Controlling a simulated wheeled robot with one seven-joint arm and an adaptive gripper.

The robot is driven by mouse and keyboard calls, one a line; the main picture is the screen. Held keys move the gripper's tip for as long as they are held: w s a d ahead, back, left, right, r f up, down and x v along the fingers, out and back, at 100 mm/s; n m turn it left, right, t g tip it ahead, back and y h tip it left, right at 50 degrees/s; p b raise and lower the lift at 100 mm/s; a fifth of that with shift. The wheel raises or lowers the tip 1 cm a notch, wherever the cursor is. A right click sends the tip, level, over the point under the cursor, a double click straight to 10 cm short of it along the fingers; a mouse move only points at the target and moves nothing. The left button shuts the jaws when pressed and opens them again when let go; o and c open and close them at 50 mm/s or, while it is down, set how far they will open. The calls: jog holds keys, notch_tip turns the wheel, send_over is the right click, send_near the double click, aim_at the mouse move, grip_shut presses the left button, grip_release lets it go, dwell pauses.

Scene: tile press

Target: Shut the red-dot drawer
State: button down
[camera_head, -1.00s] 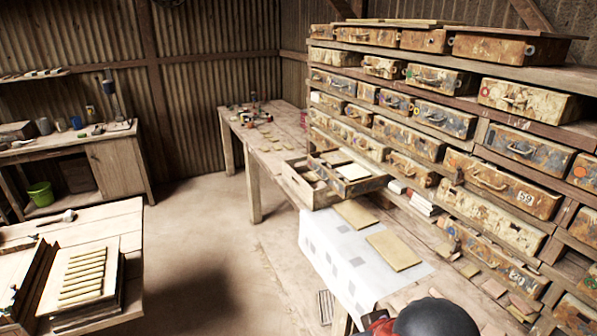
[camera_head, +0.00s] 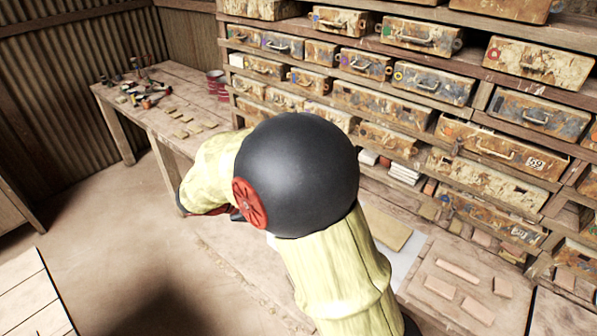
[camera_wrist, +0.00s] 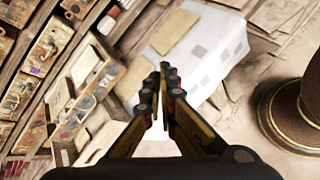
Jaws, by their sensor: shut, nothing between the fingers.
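My gripper (camera_wrist: 163,72) is shut and empty in the wrist view, its fingertips together. Beside it, to the left in that view, an open drawer (camera_wrist: 112,72) juts out from the shelf unit, with a pale tile (camera_wrist: 85,65) inside. In the head view my arm hides the open drawer and most of my gripper. The open drawer's coloured dot is not readable, so I cannot confirm it is the red-dot one.
The shelf unit holds many closed, paint-stained drawers (camera_head: 432,83). A workbench (camera_head: 165,95) runs along it, with small tools and tan tiles at the far end. A white sheet (camera_wrist: 232,45) with tan tiles lies near the drawer. Open floor (camera_head: 100,215) is at the left.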

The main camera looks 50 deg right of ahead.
jog(key=w+d+f+n+t+h+p, duration=0.1)
jog(key=w+d+f+n+t+h, duration=0.1)
jog(key=w+d+f+n+h, duration=0.4)
jog(key=w+d+f+n+t+h+p, duration=0.1)
jog(key=w+d+f+n+t+p, duration=0.1)
jog(key=w+f+n, duration=0.45)
jog(key=w+d+r+m, duration=0.1)
jog(key=w+d+m, duration=0.1)
jog(key=d, duration=1.1)
jog(key=shift+w+d+r, duration=0.25)
jog(key=shift+w+r, duration=0.1)
jog(key=shift+w, duration=0.1)
jog(key=shift+d, duration=0.1)
jog(key=d+b, duration=0.2)
jog(key=d, duration=0.4)
jog(key=w+d+b, duration=0.1)
jog(key=d+b, duration=0.2)
jog(key=d, duration=0.4)
jog(key=d+b, duration=0.2)
jog(key=d, duration=0.5)
jog(key=shift+w+d, duration=0.2)
jog(key=shift+w+d+r+b, duration=0.15)
jog(key=shift+d+b, duration=0.2)
jog(key=shift+d, duration=0.2)
